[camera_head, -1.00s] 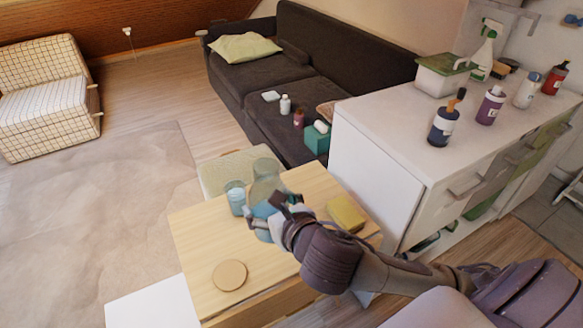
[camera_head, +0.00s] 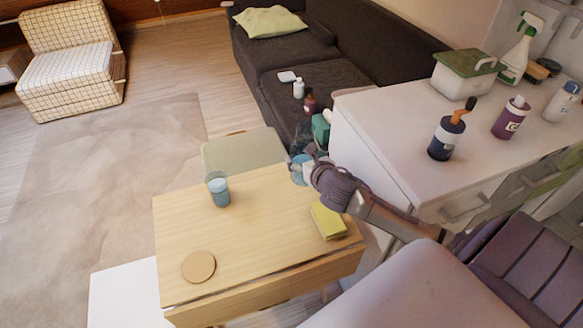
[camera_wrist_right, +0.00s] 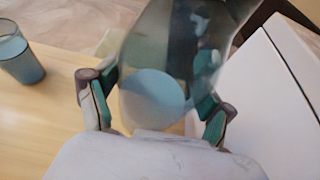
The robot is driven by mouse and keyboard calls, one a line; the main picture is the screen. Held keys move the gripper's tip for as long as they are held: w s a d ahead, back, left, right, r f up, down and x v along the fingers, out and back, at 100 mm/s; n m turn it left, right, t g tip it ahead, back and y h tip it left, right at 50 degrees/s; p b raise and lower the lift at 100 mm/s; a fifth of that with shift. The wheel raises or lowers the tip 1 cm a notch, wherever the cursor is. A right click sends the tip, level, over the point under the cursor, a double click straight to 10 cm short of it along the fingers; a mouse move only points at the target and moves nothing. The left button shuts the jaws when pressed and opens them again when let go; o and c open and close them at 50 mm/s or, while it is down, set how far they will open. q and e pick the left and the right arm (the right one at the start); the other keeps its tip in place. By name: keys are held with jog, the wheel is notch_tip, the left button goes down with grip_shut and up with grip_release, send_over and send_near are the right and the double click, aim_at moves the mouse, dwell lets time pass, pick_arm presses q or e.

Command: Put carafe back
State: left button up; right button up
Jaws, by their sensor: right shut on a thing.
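The carafe (camera_wrist_right: 160,60) is clear glass with a blue round patch near its lower end. In the right wrist view it stands between the two fingers of my right gripper (camera_wrist_right: 155,105), which is shut on it. In the head view the right gripper (camera_head: 305,166) is over the far right corner of the wooden table (camera_head: 240,240), and the carafe's neck (camera_head: 300,140) is hard to see against the dark sofa. I cannot tell whether the carafe touches the table. My left gripper is not in view.
A blue glass (camera_head: 219,190), a round coaster (camera_head: 199,267) and a yellow sponge-like block (camera_head: 328,221) are on the table. The white cabinet (camera_head: 390,120) with several bottles stands close on the right. A padded stool (camera_head: 243,152) and the sofa (camera_head: 270,90) are behind.

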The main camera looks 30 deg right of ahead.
jog(key=shift+w+a+f+b, duration=0.1)
jog(key=shift+w+f+b, duration=0.15)
jog(key=shift+w+f, duration=0.9)
jog(key=shift+w+d+f+b, duration=0.1)
jog(key=shift+w+f+b, duration=0.15)
jog(key=shift+w+f, duration=0.85)
jog(key=shift+w+a+f+b, duration=0.1)
jog(key=shift+w+f+b, duration=0.15)
jog(key=shift+w+f, duration=0.9)
jog(key=shift+s+f, duration=0.4)
jog(key=shift+f, duration=0.15)
jog(key=o, duration=1.3)
